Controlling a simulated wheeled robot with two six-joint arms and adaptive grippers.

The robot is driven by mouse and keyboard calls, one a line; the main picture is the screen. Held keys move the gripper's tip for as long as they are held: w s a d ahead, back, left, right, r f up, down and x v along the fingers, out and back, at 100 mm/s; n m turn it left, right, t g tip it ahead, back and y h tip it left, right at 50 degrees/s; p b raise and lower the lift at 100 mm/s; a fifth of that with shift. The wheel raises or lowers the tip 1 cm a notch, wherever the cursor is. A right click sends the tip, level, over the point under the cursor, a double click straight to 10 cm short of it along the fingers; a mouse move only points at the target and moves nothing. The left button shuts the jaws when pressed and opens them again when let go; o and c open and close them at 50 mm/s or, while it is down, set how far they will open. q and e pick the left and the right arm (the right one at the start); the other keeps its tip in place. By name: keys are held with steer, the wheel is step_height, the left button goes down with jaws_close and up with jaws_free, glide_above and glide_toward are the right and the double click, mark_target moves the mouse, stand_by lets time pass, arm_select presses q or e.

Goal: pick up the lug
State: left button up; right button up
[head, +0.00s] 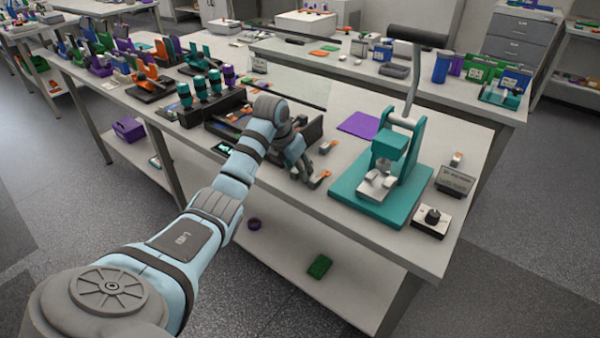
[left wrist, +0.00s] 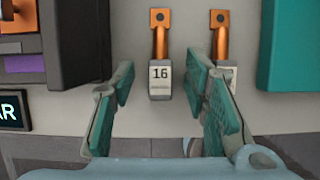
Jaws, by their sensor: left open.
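Two lugs with orange stems show in the left wrist view. One lug (left wrist: 160,45), with a pale tag marked 16, stands between my finger pads in the picture. The second lug (left wrist: 219,40) is to its right, its tag partly hidden behind my right-hand finger. My left gripper (left wrist: 160,82) is open and empty, with one teal-padded finger on each side of the 16 tag. I cannot tell its height above the table. In the head view my left gripper (head: 301,166) is beside the lugs (head: 325,147) on the bench. My right gripper is not in view.
A teal press (head: 345,190) with a tall lever stands to the right. A dark fixture (left wrist: 75,45) is close on the left of the fingers. A purple mat (head: 359,125) lies behind. The bench's front edge is close below the gripper.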

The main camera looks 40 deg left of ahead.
arm_select(q)
jaws_close()
steer(key=shift+r, duration=0.1)
